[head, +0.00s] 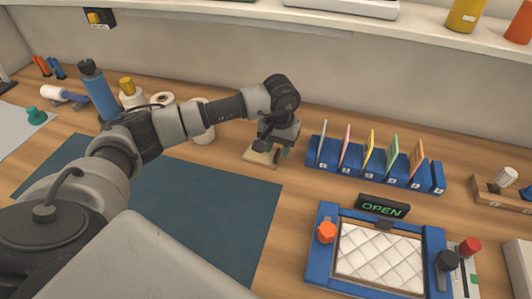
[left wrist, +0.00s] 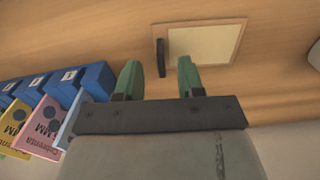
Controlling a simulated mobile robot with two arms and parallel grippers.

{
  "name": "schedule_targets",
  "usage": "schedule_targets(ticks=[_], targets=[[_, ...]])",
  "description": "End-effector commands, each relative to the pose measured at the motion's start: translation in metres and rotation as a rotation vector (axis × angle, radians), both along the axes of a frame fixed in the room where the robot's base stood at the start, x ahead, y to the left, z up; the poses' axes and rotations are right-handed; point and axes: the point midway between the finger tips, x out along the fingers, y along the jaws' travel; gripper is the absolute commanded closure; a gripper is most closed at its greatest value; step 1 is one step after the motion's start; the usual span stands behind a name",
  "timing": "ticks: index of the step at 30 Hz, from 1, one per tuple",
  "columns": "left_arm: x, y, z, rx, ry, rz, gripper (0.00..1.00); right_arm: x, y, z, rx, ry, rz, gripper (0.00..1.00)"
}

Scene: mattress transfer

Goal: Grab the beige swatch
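The beige swatch (head: 254,158) is a pale square with a wooden border, lying on the wooden table below my left gripper (head: 278,150). In the left wrist view the swatch (left wrist: 205,42) lies beyond the fingertips, with a dark upright tab (left wrist: 161,58) at its near edge. My left gripper (left wrist: 158,80) has its two green fingertips apart, with nothing held between them; the tab appears in line with the gap. I cannot tell whether the fingers are level with the tab. In the head view the gripper hides part of the swatch. My right gripper is not in view.
A blue numbered rack (head: 313,160) with several coloured cards stands just right of the gripper. A blue frame (head: 321,262) with a quilted white pad (head: 378,257) and an OPEN sign (head: 382,207) sits at front right.

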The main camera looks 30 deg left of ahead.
Motion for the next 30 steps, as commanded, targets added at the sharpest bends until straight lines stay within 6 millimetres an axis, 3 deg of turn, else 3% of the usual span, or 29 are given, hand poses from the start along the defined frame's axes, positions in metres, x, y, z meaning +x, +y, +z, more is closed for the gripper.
schedule_targets(ticks=[6,14,22,30], targets=[[0.000,0.001,-0.027,-0.001,0.002,0.000,0.62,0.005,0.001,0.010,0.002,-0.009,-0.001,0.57],[0.001,0.001,-0.032,-0.001,-0.001,0.000,0.62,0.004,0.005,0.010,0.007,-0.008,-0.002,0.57],[0.001,0.001,-0.031,-0.001,-0.001,0.000,1.00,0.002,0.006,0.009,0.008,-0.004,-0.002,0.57],[0.001,0.001,-0.031,-0.001,-0.001,0.000,1.00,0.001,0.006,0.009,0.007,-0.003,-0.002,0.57]])
